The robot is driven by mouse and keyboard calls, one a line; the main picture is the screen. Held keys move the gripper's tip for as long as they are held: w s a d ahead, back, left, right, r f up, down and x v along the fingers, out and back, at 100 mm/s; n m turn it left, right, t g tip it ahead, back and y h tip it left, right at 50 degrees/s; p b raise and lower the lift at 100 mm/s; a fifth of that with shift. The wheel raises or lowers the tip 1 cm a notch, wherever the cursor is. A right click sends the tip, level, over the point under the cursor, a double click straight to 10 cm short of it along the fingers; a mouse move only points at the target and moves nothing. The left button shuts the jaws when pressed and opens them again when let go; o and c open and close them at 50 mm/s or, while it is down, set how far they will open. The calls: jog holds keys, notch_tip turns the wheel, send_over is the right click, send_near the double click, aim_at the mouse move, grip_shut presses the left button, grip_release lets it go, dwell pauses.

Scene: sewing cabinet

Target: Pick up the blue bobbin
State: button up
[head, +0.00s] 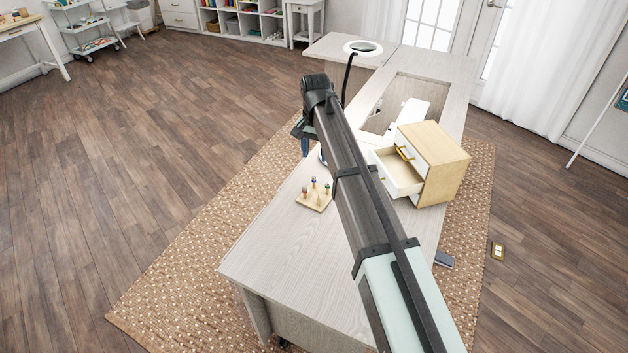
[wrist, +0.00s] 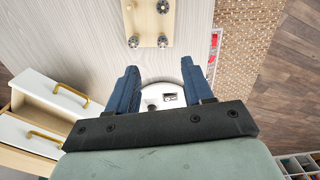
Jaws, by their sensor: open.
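My gripper (wrist: 158,70) is open in the wrist view, with its two blue fingers apart and nothing held between them. In the head view my gripper (head: 304,146) is partly hidden behind my arm, above the table beyond the peg board. The square wooden peg board (head: 313,204) stands on the table with several small items on its pegs. It also shows at the top of the wrist view (wrist: 149,35), cut off by the edge, ahead of the fingertips. I cannot tell a blue bobbin for sure in either view; the items are too small or seen end-on.
A small wooden cabinet (head: 444,160) with a white drawer (head: 398,172) pulled open stands right of my arm. A white rounded object (wrist: 165,94) lies below and between my fingers. The near tabletop (head: 290,255) is clear. The table has a rectangular opening further back.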

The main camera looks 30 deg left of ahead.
aim_at(314, 178)
jog(key=shift+a+f, duration=0.2)
jog(key=shift+f, duration=4.5)
grip_shut()
